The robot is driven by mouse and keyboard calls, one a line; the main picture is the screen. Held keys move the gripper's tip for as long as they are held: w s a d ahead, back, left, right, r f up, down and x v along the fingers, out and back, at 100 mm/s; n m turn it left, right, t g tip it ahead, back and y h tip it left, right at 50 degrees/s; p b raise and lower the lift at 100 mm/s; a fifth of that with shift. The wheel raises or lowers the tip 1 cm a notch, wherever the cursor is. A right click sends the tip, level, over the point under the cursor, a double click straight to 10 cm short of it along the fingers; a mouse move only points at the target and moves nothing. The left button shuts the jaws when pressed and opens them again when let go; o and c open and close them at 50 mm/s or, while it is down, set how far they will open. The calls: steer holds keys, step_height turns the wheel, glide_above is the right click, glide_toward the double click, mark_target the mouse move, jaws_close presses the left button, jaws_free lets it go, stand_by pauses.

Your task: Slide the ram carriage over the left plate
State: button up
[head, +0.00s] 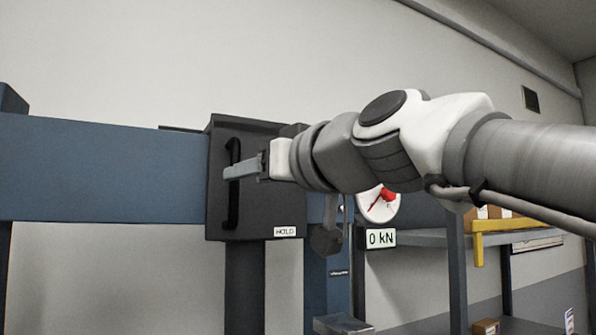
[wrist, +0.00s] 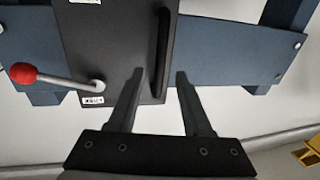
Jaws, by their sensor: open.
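The ram carriage (head: 220,205) is a dark grey box on a blue crossbeam, with a dark ram (head: 245,285) below it. Its black vertical bar handle (head: 233,212) is on the front face. My gripper (head: 232,170) is open at the handle. In the wrist view the carriage (wrist: 105,50) fills the upper middle, and the handle (wrist: 163,45) runs down between the two spread fingertips of my gripper (wrist: 159,72). I cannot tell whether either finger touches it. The left plate is not in view.
The blue crossbeam (head: 100,170) extends to the left, clear of objects. A red-knobbed lever (wrist: 50,77) shows beside the handle in the wrist view. A dial gauge (head: 378,205), a "0 kN" display (head: 381,238) and shelves (head: 430,237) stand at right.

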mark_target(234, 214)
steer(key=p+x, duration=0.1)
steer(key=x, duration=0.4)
steer(key=shift+w+a, duration=0.25)
steer(key=shift+a, duration=0.05)
steer(key=shift+c, duration=0.3)
jaws_close()
stand_by(0.9)
